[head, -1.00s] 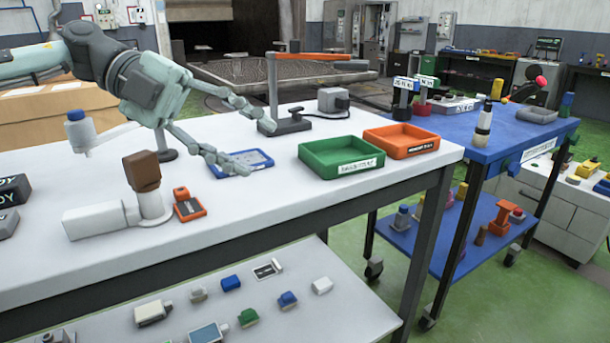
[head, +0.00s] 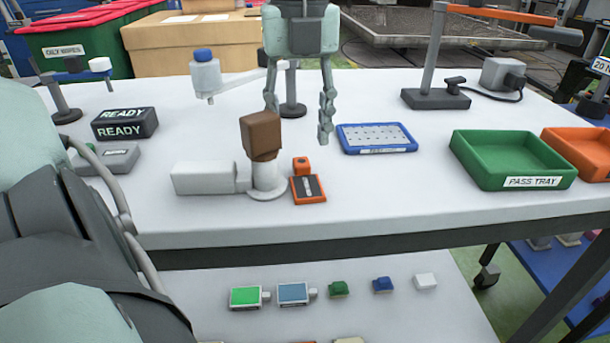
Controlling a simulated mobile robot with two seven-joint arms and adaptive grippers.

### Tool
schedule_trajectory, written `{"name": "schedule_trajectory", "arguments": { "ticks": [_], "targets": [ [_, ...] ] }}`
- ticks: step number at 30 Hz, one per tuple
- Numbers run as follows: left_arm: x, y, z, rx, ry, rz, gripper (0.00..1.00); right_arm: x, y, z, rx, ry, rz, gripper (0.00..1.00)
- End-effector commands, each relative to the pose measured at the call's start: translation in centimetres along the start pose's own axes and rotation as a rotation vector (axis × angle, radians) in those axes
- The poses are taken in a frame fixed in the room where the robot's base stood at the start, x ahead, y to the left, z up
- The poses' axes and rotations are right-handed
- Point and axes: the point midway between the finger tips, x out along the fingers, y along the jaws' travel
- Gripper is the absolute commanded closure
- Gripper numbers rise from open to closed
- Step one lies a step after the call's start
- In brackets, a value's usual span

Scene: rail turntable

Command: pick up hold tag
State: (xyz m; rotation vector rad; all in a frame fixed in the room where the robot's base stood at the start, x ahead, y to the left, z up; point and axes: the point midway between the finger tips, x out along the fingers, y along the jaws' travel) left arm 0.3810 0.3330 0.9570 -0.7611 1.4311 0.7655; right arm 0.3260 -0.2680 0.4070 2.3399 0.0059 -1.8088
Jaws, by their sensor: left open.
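An orange tag with a dark panel (head: 309,189), which appears to be the hold tag, lies flat on the white table (head: 420,196). It is just right of a white device with a brown block on top (head: 261,137). My left gripper (head: 298,122) points down with its two fingers spread. It is empty, and in the picture its fingertips are above and behind the tag, not touching it. No lettering on the tag can be read. My right gripper is out of view.
A blue perforated tray (head: 377,139) lies right of the gripper. The green pass tray (head: 492,184) and an orange tray (head: 590,152) are farther right. The table front right of the tag is clear.

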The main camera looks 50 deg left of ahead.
Motion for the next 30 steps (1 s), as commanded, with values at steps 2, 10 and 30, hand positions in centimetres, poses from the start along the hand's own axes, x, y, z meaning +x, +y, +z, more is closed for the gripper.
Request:
{"name": "schedule_trajectory", "arguments": {
  "ticks": [2, 10, 30],
  "targets": [
    [1.3, 0.0, -0.2, 0.002, 0.007, 0.001, 0.55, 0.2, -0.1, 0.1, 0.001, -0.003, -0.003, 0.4],
    [4.0, 0.0, -0.2, -0.001, 0.002, -0.002, 0.55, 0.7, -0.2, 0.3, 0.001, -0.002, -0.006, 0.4],
    [4.0, 0.0, -0.1, -0.001, 0.002, -0.002, 0.95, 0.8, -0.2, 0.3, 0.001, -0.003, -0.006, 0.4]
  ]
}}
